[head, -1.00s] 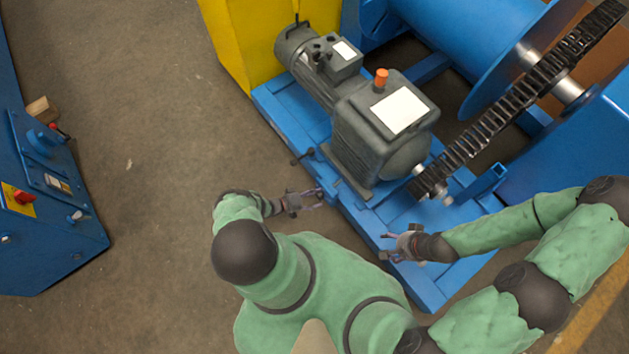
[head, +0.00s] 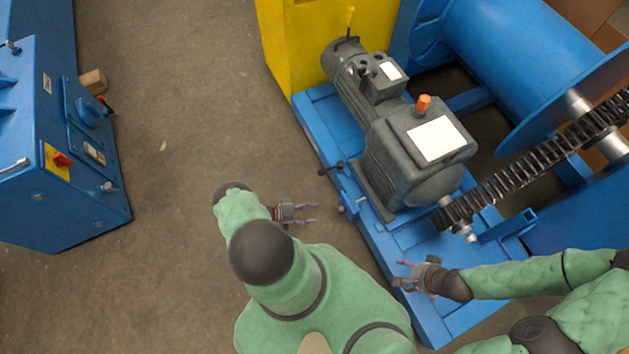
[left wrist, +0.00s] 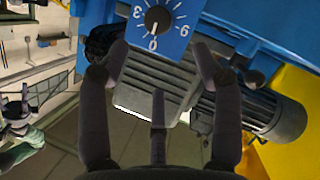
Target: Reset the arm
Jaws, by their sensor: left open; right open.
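My left gripper (head: 303,213) is open and empty over the bare floor, left of the blue machine base (head: 335,150). In the left wrist view its dark fingers (left wrist: 160,75) are spread apart with nothing between them. My right gripper (head: 405,275) is open and empty above the lower part of the blue base. The black chain (head: 530,165) runs diagonally from the motor's shaft up to the right, clear of both grippers. The grey motor and gearbox (head: 400,160) sit on the base, with an orange cap (head: 423,104) on top.
A blue dial plate (left wrist: 160,22) with numbers shows ahead in the left wrist view. A blue control cabinet (head: 40,200) stands at the left. A yellow block (head: 290,40) and a blue drum (head: 520,50) stand behind. The floor (head: 190,110) between cabinet and base is clear.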

